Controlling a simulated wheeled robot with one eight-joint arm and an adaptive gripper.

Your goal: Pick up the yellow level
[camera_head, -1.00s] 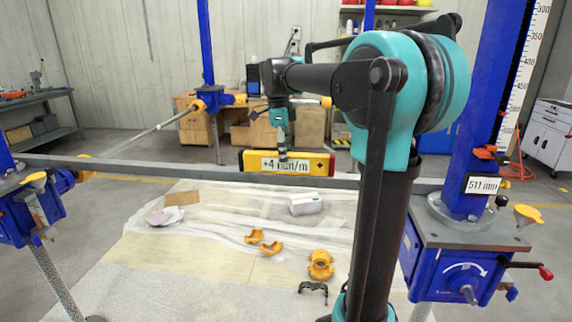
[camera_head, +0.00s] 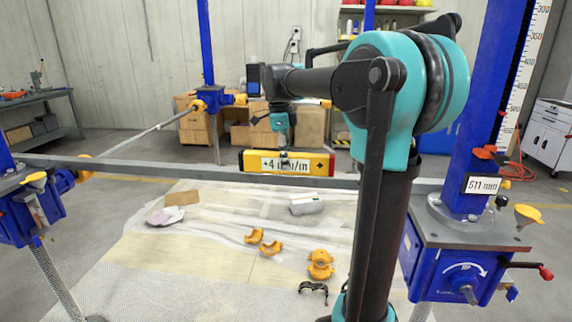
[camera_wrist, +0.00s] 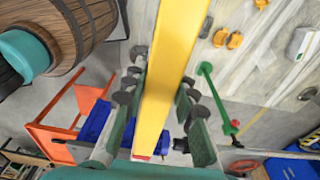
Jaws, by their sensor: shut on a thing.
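The yellow level (camera_head: 311,164) is a long bar with a "mm/m" readout on its front face, partly covered by my gripper. In the head view it lies along the grey crossbeam, roughly level; I cannot tell whether it touches the beam. My gripper (camera_head: 285,158) reaches down from above at the level's middle. In the wrist view the yellow level (camera_wrist: 168,70) runs between the fingers of my gripper (camera_wrist: 163,85), which are shut on its sides.
The grey crossbeam (camera_head: 120,165) spans between blue screw jacks, one at right (camera_head: 460,255) and one at left (camera_head: 28,210). Orange clamp parts (camera_head: 320,264) and a grey box (camera_head: 306,204) lie on the floor sheeting. My arm hides part of the right side.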

